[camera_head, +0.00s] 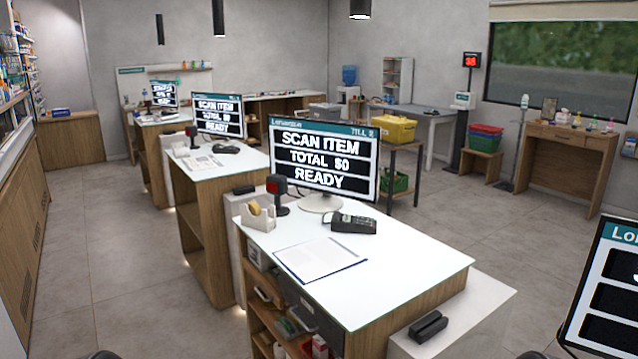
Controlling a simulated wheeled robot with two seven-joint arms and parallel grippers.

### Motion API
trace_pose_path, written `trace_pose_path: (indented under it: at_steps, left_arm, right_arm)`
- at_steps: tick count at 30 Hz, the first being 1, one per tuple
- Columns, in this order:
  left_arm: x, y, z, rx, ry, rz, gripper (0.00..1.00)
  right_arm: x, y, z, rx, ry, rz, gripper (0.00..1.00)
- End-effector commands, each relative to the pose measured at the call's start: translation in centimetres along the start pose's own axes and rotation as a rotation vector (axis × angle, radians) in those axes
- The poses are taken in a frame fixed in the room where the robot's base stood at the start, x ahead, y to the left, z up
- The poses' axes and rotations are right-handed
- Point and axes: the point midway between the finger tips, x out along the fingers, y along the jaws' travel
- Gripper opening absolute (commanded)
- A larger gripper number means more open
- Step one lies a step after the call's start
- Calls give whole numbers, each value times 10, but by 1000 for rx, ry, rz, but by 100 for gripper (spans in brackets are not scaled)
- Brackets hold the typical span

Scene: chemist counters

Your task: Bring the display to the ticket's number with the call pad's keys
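A small black display (471,60) with two red digits stands on a dark pole at the back right. The first digit looks like a 3; the second is too small to tell, perhaps 5 or 6. A white box (463,100) with a teal mark is mounted lower on the same pole. I cannot tell whether it is the call pad or a ticket dispenser. No ticket with a readable number shows. Neither gripper shows clearly; only small dark parts of mine appear at the bottom edge.
A white-topped till counter (425,262) stands in front, with a screen (322,160), a card terminal (353,223) and a clipboard (318,260). More till counters stand behind it at left. Another screen (605,290) cuts in at right. Open floor (560,235) lies at right.

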Motion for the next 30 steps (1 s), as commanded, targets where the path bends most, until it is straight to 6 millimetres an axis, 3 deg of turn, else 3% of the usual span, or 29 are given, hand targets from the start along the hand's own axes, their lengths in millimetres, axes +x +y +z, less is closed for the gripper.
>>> trace_pose_path:
  at_steps: [6,30]
  left_arm:
    - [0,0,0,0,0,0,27]
    - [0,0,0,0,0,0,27]
  right_arm:
    - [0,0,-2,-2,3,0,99]
    - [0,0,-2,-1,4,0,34]
